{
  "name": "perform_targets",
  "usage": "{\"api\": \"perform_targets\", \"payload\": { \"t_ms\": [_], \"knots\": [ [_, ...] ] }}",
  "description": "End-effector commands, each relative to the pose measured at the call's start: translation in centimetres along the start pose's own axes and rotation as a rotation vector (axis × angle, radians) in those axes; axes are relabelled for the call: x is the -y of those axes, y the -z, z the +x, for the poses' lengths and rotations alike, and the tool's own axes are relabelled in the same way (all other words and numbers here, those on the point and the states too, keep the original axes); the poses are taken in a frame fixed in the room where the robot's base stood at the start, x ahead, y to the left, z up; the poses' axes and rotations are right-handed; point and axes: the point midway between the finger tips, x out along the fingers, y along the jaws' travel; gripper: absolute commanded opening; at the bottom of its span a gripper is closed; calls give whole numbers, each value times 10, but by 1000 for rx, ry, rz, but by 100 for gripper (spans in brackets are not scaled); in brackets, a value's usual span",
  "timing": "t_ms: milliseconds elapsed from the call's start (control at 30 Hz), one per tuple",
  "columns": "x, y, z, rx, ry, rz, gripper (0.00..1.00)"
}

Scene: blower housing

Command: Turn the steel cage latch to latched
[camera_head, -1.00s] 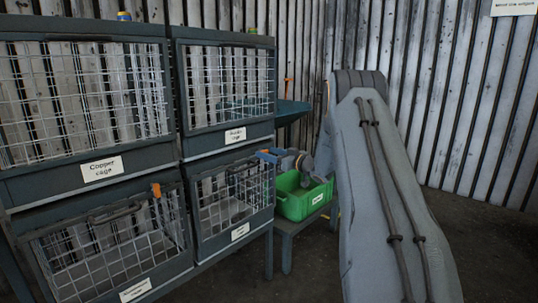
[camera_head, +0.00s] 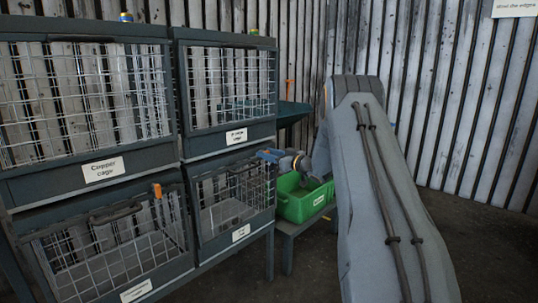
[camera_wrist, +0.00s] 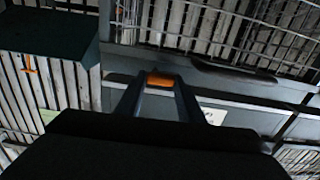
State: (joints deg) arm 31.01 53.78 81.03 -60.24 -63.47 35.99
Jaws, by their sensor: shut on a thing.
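The lower right wire cage (camera_head: 206,249) has a dark frame, and its label is too small to read. My gripper (camera_head: 268,154) is at that cage's upper right corner in the head view. In the wrist view my gripper (camera_wrist: 160,84) has its two fingers shut on an orange latch handle (camera_wrist: 160,79), which lies across between the fingertips against the dark cage frame (camera_wrist: 232,84). The latch is largely hidden by my gripper in the head view. I cannot tell its exact angle.
The copper cage (camera_head: 103,171) is at the upper left. Another orange latch (camera_head: 156,190) stands upright on the lower left cage. Floor is clear at the front.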

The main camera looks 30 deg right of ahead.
Motion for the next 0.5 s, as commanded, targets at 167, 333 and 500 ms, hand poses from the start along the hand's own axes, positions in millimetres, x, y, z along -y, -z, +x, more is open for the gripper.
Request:
{"api": "perform_targets", "payload": {
  "t_ms": [167,333,500],
  "knots": [
    [-2,0,-2,1,-7,-78,12],
    [-2,-2,-1,2,-7,-207,12],
    [-1,-3,-1,2,-7,-365,12]
  ]
}}
